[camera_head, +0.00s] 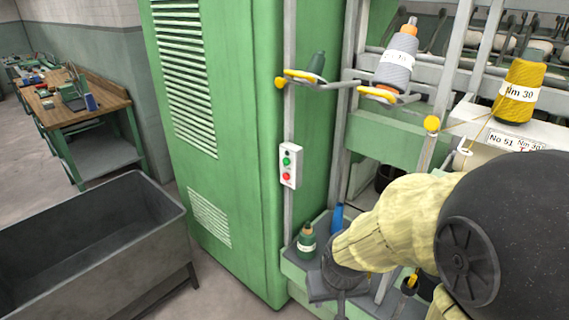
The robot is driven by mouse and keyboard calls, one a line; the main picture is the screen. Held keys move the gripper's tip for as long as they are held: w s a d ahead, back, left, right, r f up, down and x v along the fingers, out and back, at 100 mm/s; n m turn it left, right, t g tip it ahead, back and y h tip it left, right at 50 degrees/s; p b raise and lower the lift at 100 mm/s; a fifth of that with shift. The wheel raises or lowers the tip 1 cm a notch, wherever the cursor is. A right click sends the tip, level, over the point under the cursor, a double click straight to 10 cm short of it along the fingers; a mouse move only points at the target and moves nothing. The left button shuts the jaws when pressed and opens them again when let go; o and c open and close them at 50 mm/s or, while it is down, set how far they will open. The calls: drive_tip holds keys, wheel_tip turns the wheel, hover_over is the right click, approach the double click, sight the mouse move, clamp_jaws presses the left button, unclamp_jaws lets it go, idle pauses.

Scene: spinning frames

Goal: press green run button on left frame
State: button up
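A small pale control box (290,166) is fixed on a grey upright post at the side of the tall green cabinet (240,200). It has a dark spot at the top, a green button (286,161) in the middle and a red button (285,176) below. My arm, in a cream sleeve, reaches in from the lower right. My dark grey gripper (325,285) is at the sleeve's end, below and to the right of the box and well apart from it. Its fingers are not clear enough to judge whether they are open.
A green bobbin (307,242) and a blue object (337,218) stand beside my gripper. Yellow-tipped holders with a grey cone (396,62) stick out above. A yellow cone (519,91) is at the right. A grey bin (90,245) and workbench (82,108) are at the left.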

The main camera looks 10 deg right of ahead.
clamp_jaws()
idle(1.4)
